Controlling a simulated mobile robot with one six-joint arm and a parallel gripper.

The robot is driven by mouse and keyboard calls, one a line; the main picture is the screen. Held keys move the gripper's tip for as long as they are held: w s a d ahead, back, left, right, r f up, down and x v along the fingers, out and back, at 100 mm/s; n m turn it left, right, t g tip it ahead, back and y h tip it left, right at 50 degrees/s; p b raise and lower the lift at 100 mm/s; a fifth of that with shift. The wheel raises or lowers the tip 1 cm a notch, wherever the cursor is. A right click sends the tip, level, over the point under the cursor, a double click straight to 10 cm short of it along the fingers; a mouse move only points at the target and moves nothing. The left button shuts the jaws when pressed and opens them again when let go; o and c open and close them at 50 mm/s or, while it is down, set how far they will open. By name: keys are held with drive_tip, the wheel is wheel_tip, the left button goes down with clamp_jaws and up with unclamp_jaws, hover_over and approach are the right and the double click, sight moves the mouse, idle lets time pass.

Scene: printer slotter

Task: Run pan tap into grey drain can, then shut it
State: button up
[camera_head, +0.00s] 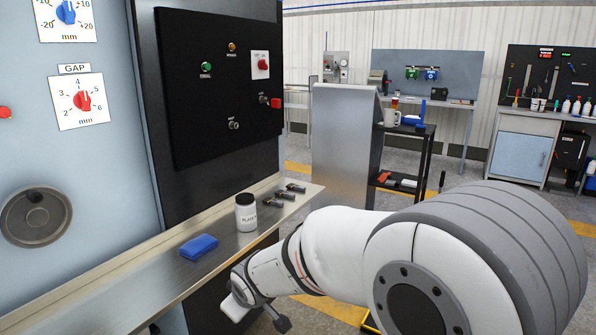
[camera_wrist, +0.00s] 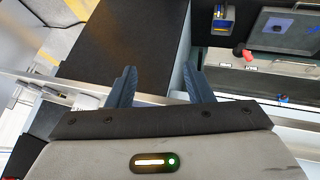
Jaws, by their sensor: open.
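My gripper (camera_wrist: 158,82) is open and empty in the wrist view, its two dark fingers apart with a dark flat surface beyond them. I cannot make out the tap or the grey drain can in either view.
On the ledge are a blue folded cloth (camera_head: 199,247), a white jar with a dark lid (camera_head: 246,213) and several small dark metal parts (camera_head: 285,195). The machine's black control panel (camera_head: 215,85) rises behind. Benches and a grey cabinet (camera_head: 343,145) stand farther back, with open floor between.

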drive_tip(key=s+d+r+m+g+h+p, duration=0.1)
drive_tip(key=s+d+r+m+p, duration=0.25)
drive_tip(key=d+r, duration=0.35)
drive_tip(key=s+d+r+m+h+p, duration=0.15)
drive_tip(key=d+r+p, duration=0.35)
drive_tip(key=d, duration=0.5)
drive_tip(key=s+d+r+m+g+p, duration=0.1)
drive_tip(key=s+d+r+m+p, duration=0.2)
drive_tip(key=s, duration=0.4)
drive_tip(key=s+d+r+m+g+p, duration=0.1)
drive_tip(key=s+d+r+m+p, duration=0.2)
drive_tip(key=s+d+r, duration=0.2)
drive_tip(key=s+d, duration=0.2)
drive_tip(key=s, duration=0.1)
drive_tip(key=shift+d+r+g+h, duration=0.35)
drive_tip(key=shift+d+r+g, duration=0.05)
drive_tip(key=shift+s, duration=0.1)
drive_tip(key=shift+c, duration=0.2)
drive_tip(key=shift+c, duration=1)
